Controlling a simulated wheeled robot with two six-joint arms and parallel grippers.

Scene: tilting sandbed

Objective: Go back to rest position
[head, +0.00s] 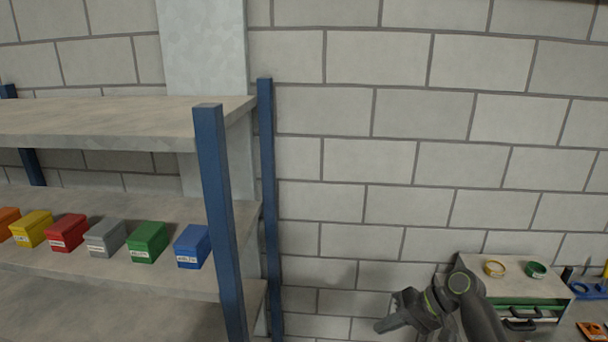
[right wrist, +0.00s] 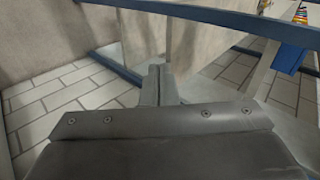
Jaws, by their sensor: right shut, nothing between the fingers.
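My right gripper (head: 385,326) is at the bottom of the head view, right of the shelf rack, in front of the block wall. Its arm comes in from the lower right. The fingers also show in the right wrist view (right wrist: 158,72), closed together with nothing between them. They touch nothing that I can see. My left gripper is in neither view.
A shelf rack with blue posts (head: 218,220) stands at the left. Its middle shelf holds a row of small boxes, including a blue box (head: 192,246) and a green box (head: 149,242). A drawer cabinet (head: 512,283) with two tape rolls stands at the lower right.

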